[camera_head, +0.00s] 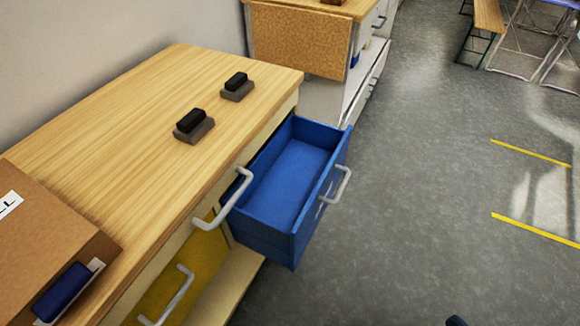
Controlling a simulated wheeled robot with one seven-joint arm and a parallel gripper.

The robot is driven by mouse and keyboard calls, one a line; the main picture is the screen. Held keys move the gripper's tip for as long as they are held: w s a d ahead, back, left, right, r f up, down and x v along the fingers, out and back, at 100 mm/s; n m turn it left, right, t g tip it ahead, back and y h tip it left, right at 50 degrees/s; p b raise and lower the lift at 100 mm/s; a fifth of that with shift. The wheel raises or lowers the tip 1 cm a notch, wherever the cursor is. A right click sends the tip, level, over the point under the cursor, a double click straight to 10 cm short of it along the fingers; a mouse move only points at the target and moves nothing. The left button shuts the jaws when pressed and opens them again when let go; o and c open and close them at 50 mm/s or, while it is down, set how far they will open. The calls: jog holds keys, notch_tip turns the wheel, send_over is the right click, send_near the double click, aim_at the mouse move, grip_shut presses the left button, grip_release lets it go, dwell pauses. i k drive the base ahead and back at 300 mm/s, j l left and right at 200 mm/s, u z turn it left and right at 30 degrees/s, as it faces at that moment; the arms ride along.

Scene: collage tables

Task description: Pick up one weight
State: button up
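Two small dark blocks that look like the weights lie on the wooden tabletop, each with a black upper part on a grey-brown base. The nearer weight (194,127) is near the middle of the top. The farther weight (237,86) is closer to the back right corner. They stand apart from each other, and nothing touches them from above. My gripper is not recognizable in this view. Only a small dark shape (456,321) shows at the bottom edge, and I cannot tell what it is.
A blue drawer (290,185) stands pulled open and empty below the wooden tabletop (110,140). A yellow drawer front (185,275) is beside it. A cardboard box (45,245) with a blue object (62,291) occupies the near left. Grey floor (425,200) is clear at right.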

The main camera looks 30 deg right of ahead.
aim_at(194, 126)
jog(key=i+j+z, duration=0.2)
jog(key=z, duration=0.15)
jog(key=i+j+z, duration=0.15)
jog(key=j+z, duration=0.2)
jog(key=i+j+z, duration=0.1)
jog(key=j+z, duration=0.25)
jog(key=j, duration=0.15)
